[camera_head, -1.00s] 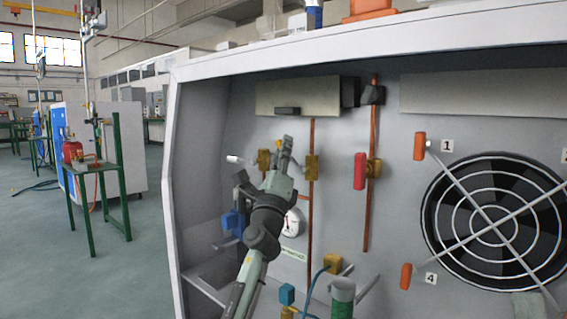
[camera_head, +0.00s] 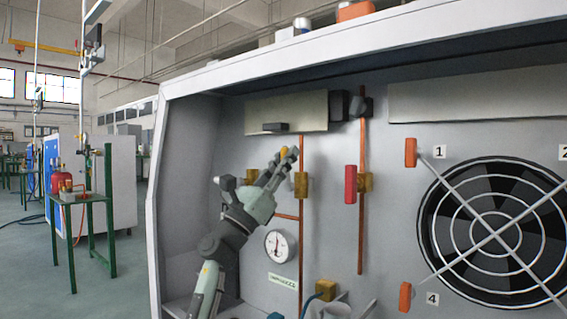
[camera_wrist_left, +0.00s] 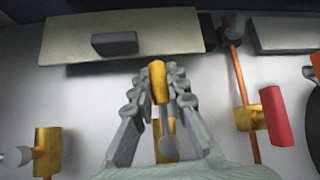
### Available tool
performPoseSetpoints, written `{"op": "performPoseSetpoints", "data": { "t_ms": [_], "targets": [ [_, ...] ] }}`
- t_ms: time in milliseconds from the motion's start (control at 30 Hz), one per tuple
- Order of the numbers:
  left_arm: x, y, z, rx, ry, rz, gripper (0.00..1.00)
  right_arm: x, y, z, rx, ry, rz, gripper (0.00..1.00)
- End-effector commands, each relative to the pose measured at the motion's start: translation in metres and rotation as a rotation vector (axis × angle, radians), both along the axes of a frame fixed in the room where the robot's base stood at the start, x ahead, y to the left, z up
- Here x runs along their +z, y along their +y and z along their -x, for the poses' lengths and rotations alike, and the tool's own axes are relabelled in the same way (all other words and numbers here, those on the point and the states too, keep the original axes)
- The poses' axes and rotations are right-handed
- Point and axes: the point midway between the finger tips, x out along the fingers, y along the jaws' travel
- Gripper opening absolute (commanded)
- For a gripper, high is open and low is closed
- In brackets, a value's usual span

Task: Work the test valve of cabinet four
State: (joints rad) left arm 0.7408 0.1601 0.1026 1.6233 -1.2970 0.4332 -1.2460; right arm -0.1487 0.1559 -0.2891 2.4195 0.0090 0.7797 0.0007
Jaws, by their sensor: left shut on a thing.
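My left gripper (camera_head: 285,156) reaches up inside the open cabinet, below a beige panel. In the left wrist view its fingers (camera_wrist_left: 158,78) are closed around a yellow valve handle (camera_wrist_left: 158,83). A grey stem runs from the handle towards a brass valve body (camera_wrist_left: 165,150), partly hidden between the fingers. In the head view the yellow handle (camera_head: 284,151) shows only as a small patch at the fingertips. The brass body (camera_head: 301,186) sits on a copper pipe just right of the fingers. My right gripper is not in view. No label marks which valve is the test valve.
A red-handled valve (camera_head: 350,184) stands to the right on another copper pipe. A second brass valve (camera_wrist_left: 47,152) is left of the gripper. A gauge (camera_head: 280,246) sits below. A large fan grille (camera_head: 495,232) fills the right. The cabinet's left wall (camera_head: 190,190) is close to my arm.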

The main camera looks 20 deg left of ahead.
Motion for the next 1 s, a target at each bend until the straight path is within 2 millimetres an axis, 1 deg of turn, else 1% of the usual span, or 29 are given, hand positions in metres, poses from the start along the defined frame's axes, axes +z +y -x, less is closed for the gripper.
{"op": "performPoseSetpoints", "data": {
  "t_ms": [233, 667, 700, 867, 1000],
  "targets": [
    [0.0022, -0.0018, 0.0055, 0.002, -0.022, -0.054, 0.0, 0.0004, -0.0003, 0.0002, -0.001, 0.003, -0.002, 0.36],
    [0.002, -0.0028, 0.0064, 0.002, -0.026, -0.064, 0.0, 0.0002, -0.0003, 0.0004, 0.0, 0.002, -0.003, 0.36],
    [0.002, -0.0028, 0.0064, 0.002, -0.026, -0.064, 0.15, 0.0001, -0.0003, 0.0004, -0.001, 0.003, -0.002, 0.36],
    [0.0015, -0.0028, 0.0064, 0.001, -0.025, -0.064, 0.35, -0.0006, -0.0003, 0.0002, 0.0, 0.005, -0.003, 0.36],
    [0.001, -0.0029, 0.0062, 0.001, -0.024, -0.064, 0.36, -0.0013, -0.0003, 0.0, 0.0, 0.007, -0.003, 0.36]
  ]
}}
